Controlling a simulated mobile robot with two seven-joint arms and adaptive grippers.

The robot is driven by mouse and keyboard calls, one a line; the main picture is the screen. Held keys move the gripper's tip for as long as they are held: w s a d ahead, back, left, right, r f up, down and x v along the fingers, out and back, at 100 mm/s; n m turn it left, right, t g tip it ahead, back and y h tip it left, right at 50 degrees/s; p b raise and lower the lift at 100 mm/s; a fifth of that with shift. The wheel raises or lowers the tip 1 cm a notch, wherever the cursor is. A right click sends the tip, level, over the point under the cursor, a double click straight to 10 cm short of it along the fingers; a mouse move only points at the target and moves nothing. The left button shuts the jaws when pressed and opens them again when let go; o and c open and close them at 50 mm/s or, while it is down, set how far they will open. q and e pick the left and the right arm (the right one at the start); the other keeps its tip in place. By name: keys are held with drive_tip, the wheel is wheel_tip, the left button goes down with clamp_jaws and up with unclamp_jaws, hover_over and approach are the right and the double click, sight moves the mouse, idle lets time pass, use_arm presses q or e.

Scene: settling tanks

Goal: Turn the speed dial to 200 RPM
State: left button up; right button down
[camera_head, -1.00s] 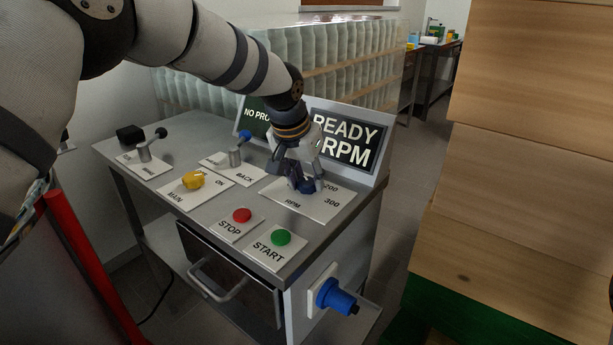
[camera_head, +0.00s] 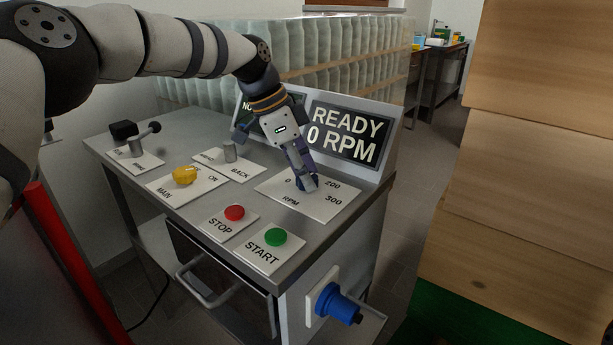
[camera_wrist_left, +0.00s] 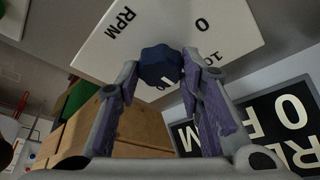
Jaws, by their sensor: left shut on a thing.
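The speed dial is a dark blue faceted knob (camera_head: 307,184) on a white RPM plate (camera_head: 332,203) at the right of the sloped console top. The plate shows 0, 200 and 300 in the head view. My left gripper (camera_head: 304,182) comes down from above and is shut on the knob. In the left wrist view the knob (camera_wrist_left: 161,65) sits between the two fingertips, with 0 and part of another number beside it. The display (camera_head: 345,136) reads READY and 0 RPM. My right gripper is not in view.
A red STOP button (camera_head: 234,212), a green START button (camera_head: 276,236) and a yellow MAIN knob (camera_head: 184,175) are on the console. Two levers stand behind, one at the far left (camera_head: 147,133). A blue plug (camera_head: 337,304) sticks out of the right side. Wooden boxes (camera_head: 540,170) stand at the right.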

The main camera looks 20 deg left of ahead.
use_arm(q)
drive_tip(key=m+b, duration=0.1)
drive_tip(key=m, duration=0.1)
drive_tip(key=m+g+b, duration=0.1)
drive_tip(key=m, duration=0.1)
drive_tip(key=shift+w+f+g, duration=0.15)
drive_tip(key=shift+f+g, duration=0.15)
drive_tip(key=shift+a+m+b, duration=0.15)
drive_tip(key=shift+m+b, duration=0.4)
drive_tip(key=shift+m, duration=0.05)
drive_tip(key=shift+r+m+g, duration=0.15)
drive_tip(key=shift+m+g, duration=0.25)
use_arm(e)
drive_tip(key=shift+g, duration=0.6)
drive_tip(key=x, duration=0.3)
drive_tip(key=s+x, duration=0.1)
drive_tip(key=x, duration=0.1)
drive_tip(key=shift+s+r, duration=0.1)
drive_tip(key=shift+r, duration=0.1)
use_arm(q)
drive_tip(key=o, duration=1.2)
drive_tip(key=shift+h, duration=0.3)
drive_tip(key=shift+c, duration=0.2)
drive_tip(key=shift+r, duration=0.1)
